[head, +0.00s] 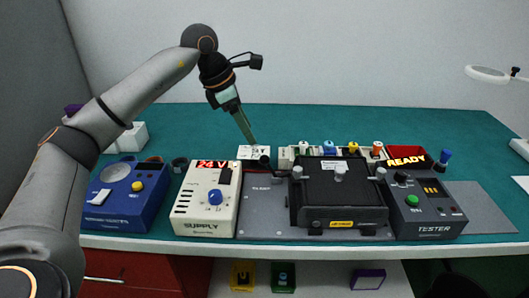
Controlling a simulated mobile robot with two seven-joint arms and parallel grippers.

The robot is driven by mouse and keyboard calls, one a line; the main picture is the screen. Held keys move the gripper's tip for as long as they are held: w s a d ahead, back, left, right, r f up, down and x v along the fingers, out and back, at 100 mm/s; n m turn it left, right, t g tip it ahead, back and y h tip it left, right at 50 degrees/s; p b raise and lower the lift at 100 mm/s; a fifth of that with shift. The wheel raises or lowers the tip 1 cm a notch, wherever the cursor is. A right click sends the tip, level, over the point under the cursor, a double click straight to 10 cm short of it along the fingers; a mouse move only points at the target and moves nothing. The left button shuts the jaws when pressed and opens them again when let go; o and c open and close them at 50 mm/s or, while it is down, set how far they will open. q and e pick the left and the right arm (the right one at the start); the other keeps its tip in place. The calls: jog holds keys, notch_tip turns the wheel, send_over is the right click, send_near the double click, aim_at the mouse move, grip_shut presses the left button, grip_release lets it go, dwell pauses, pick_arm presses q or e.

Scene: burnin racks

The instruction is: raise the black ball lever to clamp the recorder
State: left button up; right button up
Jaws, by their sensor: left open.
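The black ball lever (265,160) stands at the left side of the black recorder (340,194), its dark ball at the upper left end of a short arm. The recorder sits on a grey plate (262,215) on the green bench. My left gripper (252,142) points down from above, its fingertips just above and left of the ball in the picture. It looks empty and appears apart from the ball, though the depth between them is hard to judge. The gap between its fingers is hard to make out. My right gripper is out of view.
A cream supply box (207,222) reading 24 V and a blue unit (125,207) stand left. A dark tester (427,218) stands right, before a red READY display (407,157). A rack of colored-top parts (365,152) lies behind the recorder. The bench's back is mostly clear.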

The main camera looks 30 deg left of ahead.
aim_at(263, 156)
pick_arm(q)
jog(key=x, duration=1)
grip_shut()
dwell(1.2)
